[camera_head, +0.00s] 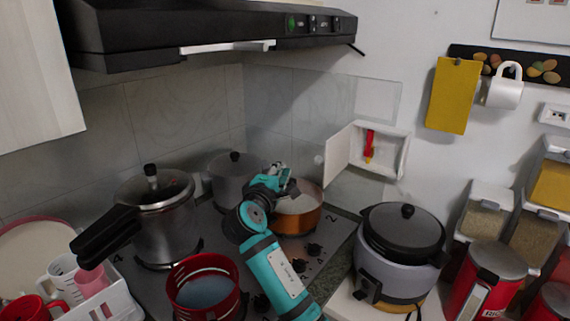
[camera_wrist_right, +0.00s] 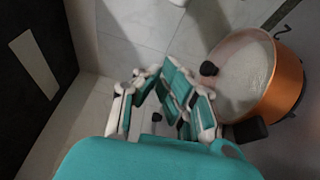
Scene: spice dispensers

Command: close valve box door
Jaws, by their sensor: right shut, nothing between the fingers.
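The white valve box (camera_head: 392,157) is set in the wall at the right of the stove corner in the head view. Its white door (camera_head: 338,151) stands open, swung out to the left. A red valve handle (camera_head: 369,140) shows inside, with yellow below it. My right gripper (camera_head: 281,178) is left of the door and lower, above the stove beside the orange pot, and does not touch the door. In the right wrist view its fingers (camera_wrist_right: 168,88) are shut and hold nothing. The box is not recognisable there. My left gripper is not in view.
An orange pot (camera_head: 300,221) stands beside my right gripper and also shows in the wrist view (camera_wrist_right: 284,88). A grey pot (camera_head: 229,184) and a pressure cooker (camera_head: 162,218) are at the left. A rice cooker (camera_head: 391,271) stands below the box. The range hood (camera_head: 200,35) hangs above.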

